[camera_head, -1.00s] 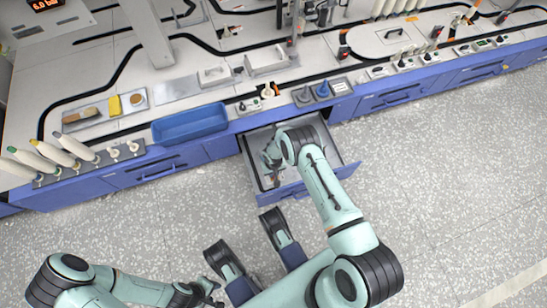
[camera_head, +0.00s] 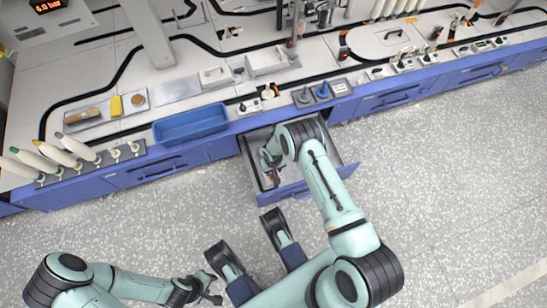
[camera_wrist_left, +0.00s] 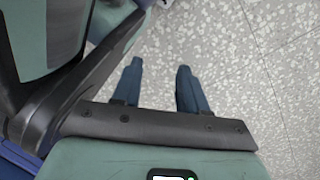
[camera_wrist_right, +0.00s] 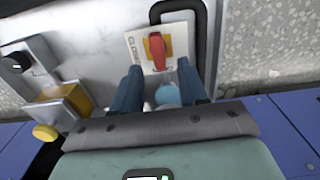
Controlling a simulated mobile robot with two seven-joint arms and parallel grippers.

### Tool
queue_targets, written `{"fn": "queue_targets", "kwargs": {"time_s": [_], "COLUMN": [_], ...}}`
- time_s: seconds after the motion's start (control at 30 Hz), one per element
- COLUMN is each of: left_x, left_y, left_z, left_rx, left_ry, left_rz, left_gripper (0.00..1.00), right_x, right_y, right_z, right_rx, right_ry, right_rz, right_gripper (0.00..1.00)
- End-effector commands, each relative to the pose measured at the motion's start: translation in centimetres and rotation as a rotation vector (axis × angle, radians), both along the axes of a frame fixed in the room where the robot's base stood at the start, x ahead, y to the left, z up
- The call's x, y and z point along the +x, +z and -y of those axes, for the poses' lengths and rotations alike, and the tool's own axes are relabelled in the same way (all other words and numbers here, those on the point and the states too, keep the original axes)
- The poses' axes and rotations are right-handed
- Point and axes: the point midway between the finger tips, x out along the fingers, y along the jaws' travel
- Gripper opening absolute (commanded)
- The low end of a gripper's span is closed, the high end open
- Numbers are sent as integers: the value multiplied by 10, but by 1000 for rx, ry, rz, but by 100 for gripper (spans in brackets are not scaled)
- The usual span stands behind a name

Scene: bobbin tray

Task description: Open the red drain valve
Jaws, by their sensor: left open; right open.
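The red drain valve handle (camera_wrist_right: 157,50) shows in the right wrist view. It points up and down in that picture, on a yellow square set in a white plate (camera_wrist_right: 133,43). Lettering that seems to read CLOSED runs along the plate's left side; other lettering below is too small to read. My right gripper (camera_wrist_right: 158,68) is open, its fingers on either side of the lower plate, with the handle between and just beyond the tips. In the head view my right gripper (camera_head: 270,170) is inside the open drawer. My left gripper (camera_wrist_left: 160,66) is open and empty above the floor.
The open drawer's front (camera_head: 297,190) lies under my right arm. A black pipe (camera_wrist_right: 198,25) runs beside the valve plate. A yellow-knobbed fitting (camera_wrist_right: 62,108) is at left, and a light-blue round thing (camera_wrist_right: 167,94) lies between the fingers. A blue bin (camera_head: 190,124) stands on the bench edge.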

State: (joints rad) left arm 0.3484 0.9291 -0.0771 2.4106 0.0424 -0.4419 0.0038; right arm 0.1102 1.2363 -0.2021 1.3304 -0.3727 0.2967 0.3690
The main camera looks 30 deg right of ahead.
Motion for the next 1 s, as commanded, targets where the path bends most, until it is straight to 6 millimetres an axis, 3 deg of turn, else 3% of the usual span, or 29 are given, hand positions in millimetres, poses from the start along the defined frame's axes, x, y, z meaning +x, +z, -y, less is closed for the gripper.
{"fn": "queue_targets", "kwargs": {"time_s": [0.03, 0.2, 0.4, 0.6, 1.0], "left_x": [10, 37, 58, 66, 66], "left_y": [8, 27, 42, 48, 47], "left_z": [1, 5, 8, 9, 9], "left_rx": [1, 7, 11, 12, 13], "left_ry": [-3, -13, -16, -18, -17], "left_rz": [32, 124, 195, 221, 222], "left_gripper": [43, 43, 43, 43, 43], "right_x": [1, 1, 0, -1, 0], "right_y": [17, 56, 87, 98, 98], "right_z": [0, 0, -1, 0, 0], "right_rx": [0, 0, 1, 0, 0], "right_ry": [0, 0, 0, 0, 0], "right_rz": [2, 4, 1, -1, -1], "right_gripper": [43, 43, 43, 43, 43]}}
